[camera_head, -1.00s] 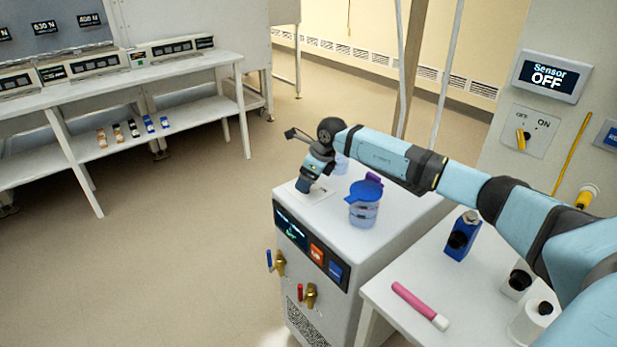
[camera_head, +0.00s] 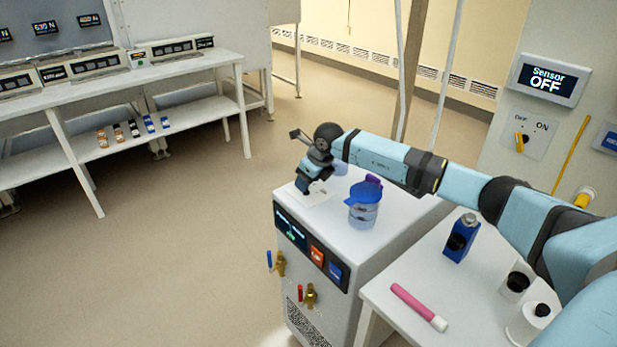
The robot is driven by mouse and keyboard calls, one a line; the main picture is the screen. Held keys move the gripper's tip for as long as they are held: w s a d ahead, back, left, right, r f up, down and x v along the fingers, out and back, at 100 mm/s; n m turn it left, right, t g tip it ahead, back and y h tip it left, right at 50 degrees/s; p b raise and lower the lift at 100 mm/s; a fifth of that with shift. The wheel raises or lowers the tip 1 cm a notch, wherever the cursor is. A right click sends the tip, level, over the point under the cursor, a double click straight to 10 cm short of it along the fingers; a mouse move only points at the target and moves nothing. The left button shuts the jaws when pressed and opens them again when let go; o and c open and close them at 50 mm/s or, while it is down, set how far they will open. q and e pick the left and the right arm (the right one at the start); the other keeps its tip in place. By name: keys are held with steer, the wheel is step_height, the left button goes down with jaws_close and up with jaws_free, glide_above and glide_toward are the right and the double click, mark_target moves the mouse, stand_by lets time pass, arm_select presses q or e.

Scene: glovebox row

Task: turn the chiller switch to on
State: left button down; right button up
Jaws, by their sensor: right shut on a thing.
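The chiller (camera_head: 330,235) is a white cabinet with a dark display, an orange and a blue button on its front. A small pale plate (camera_head: 322,197) lies on its top at the left corner. My right gripper (camera_head: 303,188) points down at this plate, shut on a small part there that I take for the chiller switch; the fingers hide it, so its setting cannot be read. My left gripper is not in view.
A blue-lidded clear jar (camera_head: 363,212) stands on the chiller beside my gripper. A side table (camera_head: 400,270) holds a blue bottle (camera_head: 461,238), a pink marker (camera_head: 418,306) and white containers. A wall sensor switch (camera_head: 522,140) is at right; its display reads OFF.

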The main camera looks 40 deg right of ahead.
steer(key=shift+m+h, duration=0.4)
steer(key=shift+m, duration=1.1)
steer(key=o, duration=0.9)
steer(key=shift+o, duration=0.2)
steer(key=shift+a, duration=0.1)
steer(key=shift+r, duration=0.1)
steer(key=v, duration=1.3)
steer(key=shift+s+r, duration=0.3)
steer(key=shift+s, duration=0.05)
steer(key=shift+a, duration=0.15)
